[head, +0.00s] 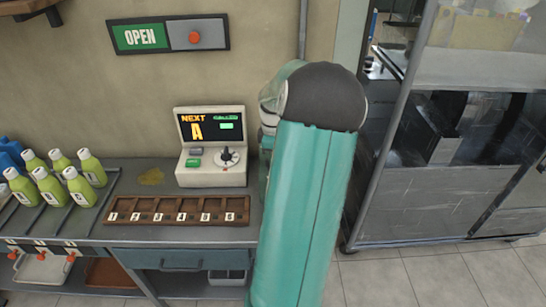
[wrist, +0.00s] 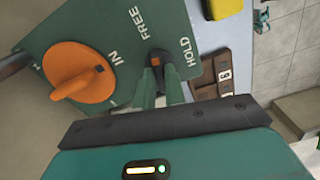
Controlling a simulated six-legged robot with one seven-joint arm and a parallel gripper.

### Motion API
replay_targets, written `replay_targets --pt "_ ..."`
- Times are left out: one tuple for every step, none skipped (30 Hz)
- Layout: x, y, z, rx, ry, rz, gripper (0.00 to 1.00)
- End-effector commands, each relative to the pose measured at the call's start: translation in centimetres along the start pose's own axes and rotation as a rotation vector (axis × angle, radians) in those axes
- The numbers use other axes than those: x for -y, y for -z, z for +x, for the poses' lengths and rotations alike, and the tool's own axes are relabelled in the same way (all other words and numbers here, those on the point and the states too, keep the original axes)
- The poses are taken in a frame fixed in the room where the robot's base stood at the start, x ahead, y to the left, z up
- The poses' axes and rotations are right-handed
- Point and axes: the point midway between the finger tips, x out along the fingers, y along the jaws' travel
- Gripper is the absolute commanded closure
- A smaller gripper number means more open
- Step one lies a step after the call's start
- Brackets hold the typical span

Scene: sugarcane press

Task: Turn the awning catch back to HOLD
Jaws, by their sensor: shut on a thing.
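In the wrist view a green plate (wrist: 112,40) carries the printed words FREE, HOLD and IN. The awning catch (wrist: 155,60), a small dark knob with an orange mark, sits on this plate between FREE and HOLD. My gripper (wrist: 159,75) is shut on the catch, one green finger on each side. The fingers partly cover the catch, so I cannot tell exactly which word it points at. A large round orange knob (wrist: 80,72) sits beside it, near IN. In the head view my arm hides the plate and my gripper.
The head view shows a counter with a NEXT/CALLED console (head: 211,165), a numbered wooden rack (head: 178,216) and several green bottles (head: 58,180). An OPEN sign (head: 140,37) is on the wall. A metal cabinet (head: 450,190) stands at right; tiled floor (head: 385,285) is clear before it.

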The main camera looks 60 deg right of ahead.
Motion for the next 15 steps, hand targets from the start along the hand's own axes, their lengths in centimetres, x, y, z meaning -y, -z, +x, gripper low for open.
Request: replay_targets --pt "0.03 0.16 -0.07 0.002 -0.001 0.033 1.0" --pt "0.02 0.13 -0.08 0.002 -0.001 0.058 1.0" --pt "0.03 0.16 -0.08 0.001 -0.001 0.094 1.0" --pt "0.02 0.15 -0.08 0.002 -0.001 0.121 1.0" --pt "0.03 0.16 -0.07 0.001 -0.001 0.148 1.0" --pt "0.02 0.14 -0.06 0.001 -0.001 0.187 1.0" --pt "0.03 0.19 -0.06 0.001 -0.001 0.215 1.0" --pt "0.02 0.14 -0.05 0.001 -0.001 0.244 1.0" --pt "0.02 0.18 -0.06 0.001 -0.001 0.282 1.0" --pt "0.01 0.15 -0.06 0.001 -0.002 0.311 1.0" --pt "0.02 0.17 -0.07 0.001 -0.002 0.34 1.0" --pt "0.01 0.16 -0.08 0.0 -0.002 0.378 1.0" --pt "0.01 0.16 -0.08 0.001 -0.002 0.406 1.0" --pt "0.0 0.16 -0.08 0.0 -0.002 0.435 1.0" --pt "0.01 0.19 -0.09 0.0 -0.002 0.473 1.0"
